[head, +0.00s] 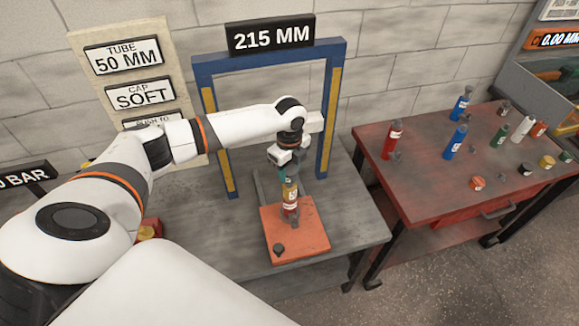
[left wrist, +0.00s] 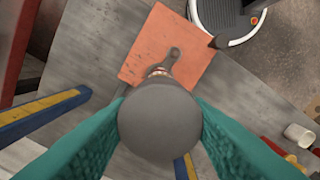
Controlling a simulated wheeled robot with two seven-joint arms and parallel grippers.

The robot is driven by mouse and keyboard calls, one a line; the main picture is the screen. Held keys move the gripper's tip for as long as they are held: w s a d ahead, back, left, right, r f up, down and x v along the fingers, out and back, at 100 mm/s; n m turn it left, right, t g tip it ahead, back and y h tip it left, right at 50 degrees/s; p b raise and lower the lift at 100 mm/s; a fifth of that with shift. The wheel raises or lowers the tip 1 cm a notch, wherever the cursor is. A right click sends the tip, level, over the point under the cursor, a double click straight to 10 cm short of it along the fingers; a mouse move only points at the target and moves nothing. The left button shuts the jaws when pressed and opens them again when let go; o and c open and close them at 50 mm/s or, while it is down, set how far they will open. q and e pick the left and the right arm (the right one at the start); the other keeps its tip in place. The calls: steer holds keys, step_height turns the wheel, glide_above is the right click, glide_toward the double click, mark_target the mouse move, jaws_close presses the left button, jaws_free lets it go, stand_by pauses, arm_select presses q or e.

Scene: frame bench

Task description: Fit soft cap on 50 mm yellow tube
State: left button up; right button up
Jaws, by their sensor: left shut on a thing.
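A small dark cap (head: 278,249) lies on the board's near left part. My right gripper is out of view.
On the red table (head: 420,190) at right stand several tubes and small caps. The grey bench (head: 350,225) is clear to the right of the board.

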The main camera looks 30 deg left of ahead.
mark_target(289, 171)
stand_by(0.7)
arm_select(q)
steer(key=shift+p, duration=0.35)
steer(key=shift+p, duration=0.35)
stand_by(0.4)
steer(key=shift+f+b, duration=1)
steer(key=shift+f, duration=0.9)
steer(key=o, duration=1.1)
steer(key=shift+o, duration=0.2)
step_height(289, 171, up, 11)
steer(key=shift+f+b, duration=0.15)
steer(key=shift+b, duration=1.1)
steer(key=shift+r, duration=0.65)
